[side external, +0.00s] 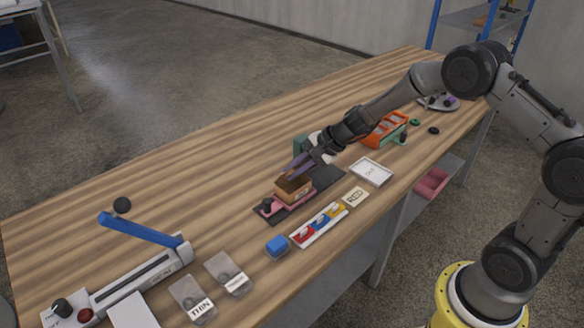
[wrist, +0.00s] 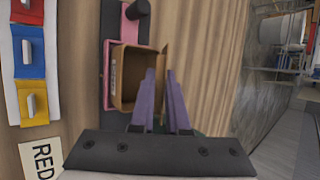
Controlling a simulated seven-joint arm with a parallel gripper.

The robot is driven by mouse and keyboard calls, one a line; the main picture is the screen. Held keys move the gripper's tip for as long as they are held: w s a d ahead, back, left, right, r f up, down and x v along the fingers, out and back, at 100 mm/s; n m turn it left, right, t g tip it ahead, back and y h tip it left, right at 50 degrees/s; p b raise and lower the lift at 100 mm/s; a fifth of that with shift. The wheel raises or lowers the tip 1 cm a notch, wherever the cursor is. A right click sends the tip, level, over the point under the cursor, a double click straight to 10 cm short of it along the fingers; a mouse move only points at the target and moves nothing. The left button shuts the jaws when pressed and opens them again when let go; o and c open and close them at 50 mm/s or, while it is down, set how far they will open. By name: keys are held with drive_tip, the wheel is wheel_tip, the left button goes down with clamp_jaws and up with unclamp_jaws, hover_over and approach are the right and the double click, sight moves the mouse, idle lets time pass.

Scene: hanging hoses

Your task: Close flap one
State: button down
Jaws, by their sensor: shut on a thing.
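A small open cardboard box (side external: 293,190) sits in a pink holder (side external: 272,206) on a dark mat. The wrist view shows its open inside (wrist: 124,78) and part of the pink holder (wrist: 108,60). My gripper (wrist: 161,71) has long purple fingers, one on each side of a thin upright flap (wrist: 164,55) at the box's right side. The fingers are shut on this flap, and it stands up from the box edge. I cannot read a number on it. In the side view my gripper (side external: 289,172) reaches the box from the upper right.
A white tray with red, blue and yellow pieces (side external: 318,226), a RED card (side external: 355,196), a blue block (side external: 277,246) and a white framed tray (side external: 371,171) lie near the front edge. An orange-and-green rack (side external: 386,128) stands to the right. The back left tabletop is clear.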

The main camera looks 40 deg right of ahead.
drive_tip(key=t, duration=0.2)
drive_tip(key=s+f+n+t, duration=0.1)
drive_tip(key=shift+s+f+t+y, duration=0.2)
drive_tip(key=shift+t+y, duration=0.1)
drive_tip(key=shift+t, duration=0.1)
drive_tip(key=shift+s+f+n+t, duration=0.2)
drive_tip(key=shift+f+n+t, duration=0.15)
drive_tip(key=shift+t, duration=0.65)
drive_tip(key=c, duration=1.1)
unclamp_jaws()
drive_tip(key=shift+o, duration=0.2)
drive_tip(key=shift+r, duration=0.1)
